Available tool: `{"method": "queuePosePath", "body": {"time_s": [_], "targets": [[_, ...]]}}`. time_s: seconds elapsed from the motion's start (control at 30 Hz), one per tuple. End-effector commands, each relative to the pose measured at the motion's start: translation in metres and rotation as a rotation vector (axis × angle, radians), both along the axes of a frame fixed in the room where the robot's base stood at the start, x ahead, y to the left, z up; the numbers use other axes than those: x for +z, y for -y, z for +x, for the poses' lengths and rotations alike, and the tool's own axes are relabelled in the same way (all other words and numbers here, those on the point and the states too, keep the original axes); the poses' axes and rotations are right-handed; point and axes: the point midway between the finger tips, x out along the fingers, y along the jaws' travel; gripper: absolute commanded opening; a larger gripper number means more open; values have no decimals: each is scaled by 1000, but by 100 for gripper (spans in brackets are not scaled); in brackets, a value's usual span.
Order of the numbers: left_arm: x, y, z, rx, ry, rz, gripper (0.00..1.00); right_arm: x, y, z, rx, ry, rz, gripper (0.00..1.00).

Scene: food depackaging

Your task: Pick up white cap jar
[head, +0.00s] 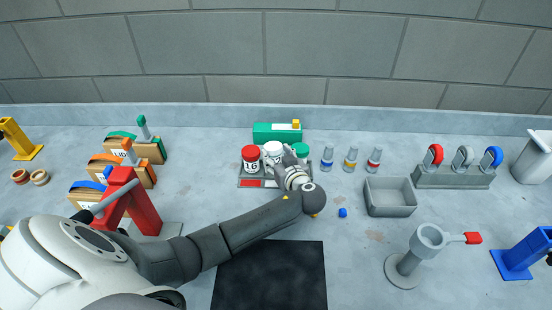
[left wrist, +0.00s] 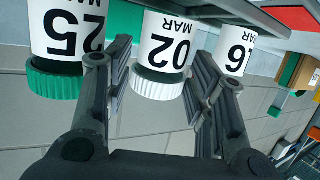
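The white cap jar (head: 273,150) stands in the middle of a row of three in a grey tray (head: 248,183). In the left wrist view, upside down, the middle jar (left wrist: 168,42) reads "02 MAR". My left gripper (head: 287,164) is at the front of the tray, by the white cap jar. In the left wrist view my left gripper (left wrist: 160,62) has its fingers apart, one on each side of the middle jar; contact cannot be told. My right gripper is not in view.
The red cap jar (head: 250,156) and the green cap jar (head: 301,150) stand close on either side. A green box (head: 272,132) lies behind the tray. Small bottles (head: 327,160) and a grey bin (head: 390,197) are to the right. A black mat (head: 285,280) lies in front.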

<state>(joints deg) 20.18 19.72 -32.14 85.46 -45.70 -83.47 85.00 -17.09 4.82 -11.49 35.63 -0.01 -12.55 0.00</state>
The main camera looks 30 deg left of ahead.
Motion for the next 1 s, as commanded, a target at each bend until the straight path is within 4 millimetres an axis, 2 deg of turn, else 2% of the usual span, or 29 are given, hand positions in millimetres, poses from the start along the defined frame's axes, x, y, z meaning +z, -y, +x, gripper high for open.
{"method": "queuePosePath", "body": {"time_s": [0.13,0.43,0.63,1.0], "targets": [[-7,-9,5,-1,-11,-1,49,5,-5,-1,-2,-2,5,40],[-9,-10,7,-1,-9,-3,49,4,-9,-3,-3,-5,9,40],[-8,-10,7,-1,-7,-2,25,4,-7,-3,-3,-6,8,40],[-7,-10,7,-2,-5,-3,25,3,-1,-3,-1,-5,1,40]]}}
